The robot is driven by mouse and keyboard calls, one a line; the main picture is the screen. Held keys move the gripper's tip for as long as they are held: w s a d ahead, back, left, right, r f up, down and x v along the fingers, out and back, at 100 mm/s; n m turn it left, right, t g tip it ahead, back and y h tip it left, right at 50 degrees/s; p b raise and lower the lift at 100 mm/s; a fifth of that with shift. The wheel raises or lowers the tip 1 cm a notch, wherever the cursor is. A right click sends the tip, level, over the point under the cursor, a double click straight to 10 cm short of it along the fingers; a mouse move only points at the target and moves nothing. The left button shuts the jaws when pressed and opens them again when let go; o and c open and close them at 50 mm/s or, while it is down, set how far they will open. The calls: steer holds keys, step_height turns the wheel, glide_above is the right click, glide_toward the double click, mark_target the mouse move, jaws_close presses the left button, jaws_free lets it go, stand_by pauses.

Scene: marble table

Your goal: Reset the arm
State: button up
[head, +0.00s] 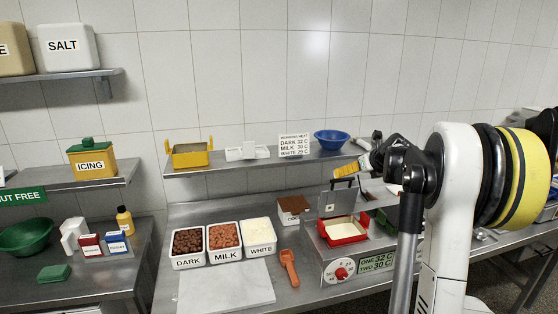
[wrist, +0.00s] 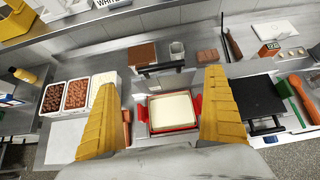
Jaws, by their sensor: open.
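My gripper (head: 347,176) is at the end of my raised arm in the right half of the head view, above the steel worktop. In the wrist view its two yellow ribbed fingers (wrist: 160,115) stand wide apart with nothing between them. Beyond and below the fingers is a red-handled pan of pale cream filling (wrist: 173,110), set in the steel warming unit. That pan also shows in the head view (head: 343,231), below my gripper and apart from it.
Tubs of dark (head: 187,243), milk (head: 224,238) and white (head: 259,234) pieces stand left of the unit. An orange scoop (head: 289,268) lies beside them. A marble slab (head: 226,292) is in front. A wall shelf (head: 240,164) carries a blue bowl (head: 331,140) behind my gripper.

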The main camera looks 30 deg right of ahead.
steer(key=s+a+f+n+g+y+b, duration=0.1)
steer(key=s+a+n+b, duration=0.2)
steer(key=a+n, duration=0.55)
steer(key=s+a+f+n+y+b, duration=0.15)
steer(key=s+a+n, duration=0.25)
steer(key=a, duration=0.9)
steer(key=s+a+f+n+g+b, duration=0.1)
steer(key=s+a+n+b, duration=0.2)
steer(key=a+n, duration=0.5)
steer(key=s+a+f+n+b, duration=0.3)
steer(key=s+a+f+n, duration=0.4)
steer(key=s+a+n, duration=0.1)
steer(key=s+a+f+n+g+b, duration=0.1)
steer(key=s+a+f+n+b, duration=0.2)
steer(key=s+a+f+n, duration=0.5)
steer(key=s+a+n, duration=0.1)
steer(key=s+n, duration=0.1)
steer(key=s, duration=0.2)
steer(key=shift+a, duration=0.2)
